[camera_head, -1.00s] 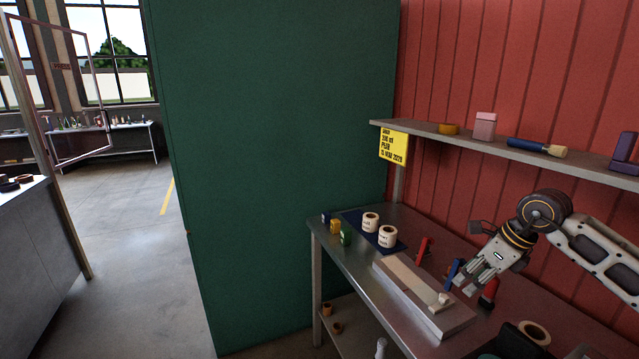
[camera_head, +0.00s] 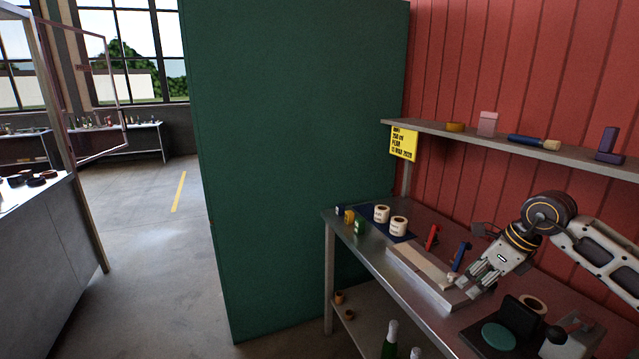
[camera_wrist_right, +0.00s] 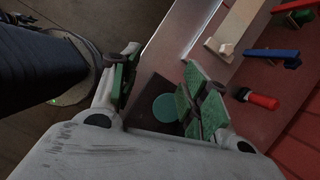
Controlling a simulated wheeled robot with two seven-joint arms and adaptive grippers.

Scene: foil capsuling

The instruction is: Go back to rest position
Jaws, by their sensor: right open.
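My right gripper (camera_head: 474,284) is open and empty above the steel workbench (camera_head: 345,232), at the near end of the long pale block (camera_head: 410,262). In the right wrist view its two green-padded fingers (camera_wrist_right: 162,88) are spread apart, with a teal disc (camera_wrist_right: 167,107) visible between them below. A blue-handled tool (camera_head: 461,254) and a red-handled tool (camera_head: 433,237) stand behind the block. My left gripper is not in view.
Two white label rolls (camera_head: 398,226) stand on a blue mat at the bench's far end. A black holder (camera_head: 520,318) and a tape roll (camera_head: 532,304) are at the near end. A shelf (camera_head: 455,135) runs along the red wall. A green partition (camera_head: 290,150) stands left of the bench; open floor lies beyond.

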